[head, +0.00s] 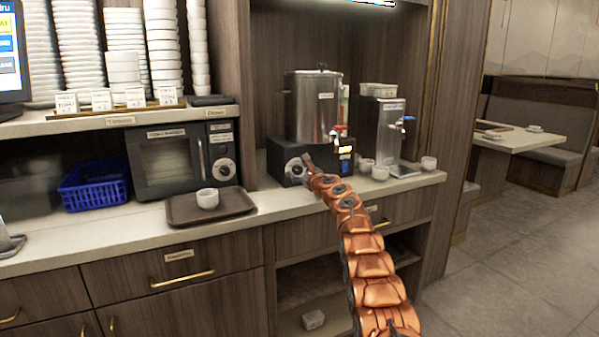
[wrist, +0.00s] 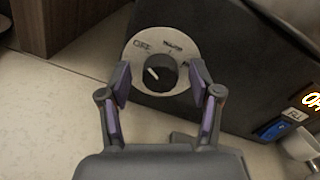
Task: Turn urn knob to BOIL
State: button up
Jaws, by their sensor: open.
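The steel urn (head: 313,106) stands on a dark base (head: 324,158) on the counter. The black urn knob (wrist: 158,74) sits on a round light dial plate (wrist: 140,52) on the base's front. Its white mark points to the upper left in the wrist view, on the side of the OFF label. Another label at the dial's top is too small to read, and I see no readable BOIL mark. My gripper (wrist: 160,78) is open, with one finger on each side of the knob. Whether the fingers touch it I cannot tell. In the head view my gripper (head: 308,161) is at the base's front.
A steel dispenser (head: 390,132) with a blue-handled tap and several white cups (head: 380,173) stand right of the urn. To the left are a microwave (head: 180,160) and a brown tray (head: 186,210) with a cup (head: 208,199). The counter between tray and urn is clear.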

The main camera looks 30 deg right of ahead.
jog(key=c, duration=1.2)
jog(key=shift+o, duration=0.2)
